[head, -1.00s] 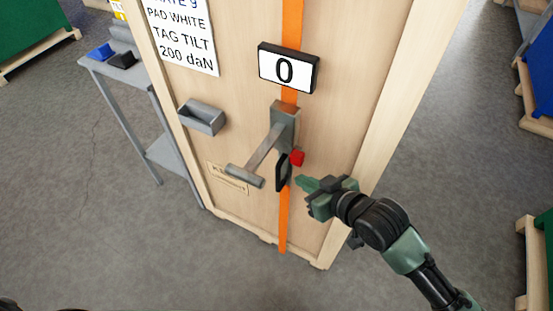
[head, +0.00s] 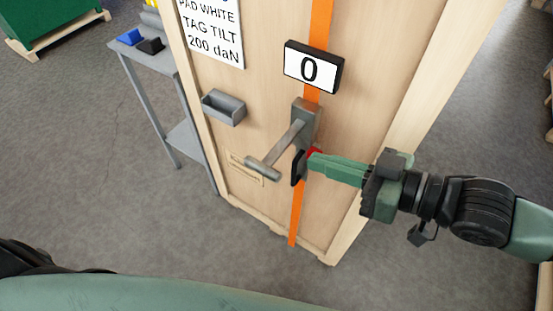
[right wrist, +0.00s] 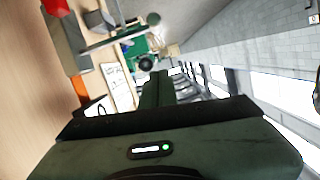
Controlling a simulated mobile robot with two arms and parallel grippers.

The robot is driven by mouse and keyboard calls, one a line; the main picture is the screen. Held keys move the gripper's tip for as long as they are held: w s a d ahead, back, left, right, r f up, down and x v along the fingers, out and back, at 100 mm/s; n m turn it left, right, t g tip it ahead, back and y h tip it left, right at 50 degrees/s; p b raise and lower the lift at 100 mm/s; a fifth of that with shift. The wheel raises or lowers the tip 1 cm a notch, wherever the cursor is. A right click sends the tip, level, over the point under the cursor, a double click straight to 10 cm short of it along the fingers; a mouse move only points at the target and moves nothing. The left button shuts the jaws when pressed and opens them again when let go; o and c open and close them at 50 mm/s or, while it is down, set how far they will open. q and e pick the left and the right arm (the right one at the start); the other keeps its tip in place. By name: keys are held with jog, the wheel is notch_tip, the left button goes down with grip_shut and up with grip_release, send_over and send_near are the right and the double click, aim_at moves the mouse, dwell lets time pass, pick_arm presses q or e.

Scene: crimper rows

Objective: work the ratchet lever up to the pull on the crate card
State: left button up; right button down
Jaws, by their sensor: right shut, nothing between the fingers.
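The crate (head: 345,150) carries a card (head: 212,32) reading "PAD WHITE", "TAG TILT", "200 daN", its top cut off. A display (head: 313,67) reads 0. The ratchet lever (head: 284,140) juts from a grey housing (head: 306,122) on the orange strap (head: 295,215), with its crossbar handle (head: 263,169) toward the lower left. My right gripper (head: 314,163) is shut and empty, its tips at a small red part (head: 315,151) beside a black plate (head: 299,168) below the housing; I cannot tell whether they touch. The right wrist view shows its fingers (right wrist: 157,88). My left gripper does not show.
A grey holder (head: 224,106) is fixed on the crate's left side, above a small label plate (head: 254,170). A grey side table (head: 150,62) stands left of the crate with a blue block (head: 130,37) and a black block (head: 150,45). The floor around is open.

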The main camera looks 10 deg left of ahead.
jog(key=shift+d+r, duration=0.15)
jog(key=p, duration=0.4)
send_over(274, 170)
jog(key=shift+w+f, duration=0.15)
jog(key=shift+f, duration=0.35)
jog(key=shift+w+f, duration=0.15)
jog(key=shift+f, duration=0.35)
notch_tip(274, 170, down, 3)
jog(key=shift+s+r+p, duration=0.1)
jog(key=shift+s+p, duration=0.05)
jog(key=shift+p, duration=0.2)
jog(key=shift+s+f, duration=0.2)
jog(key=shift+f, duration=0.55)
jog(key=shift+w+f, duration=0.1)
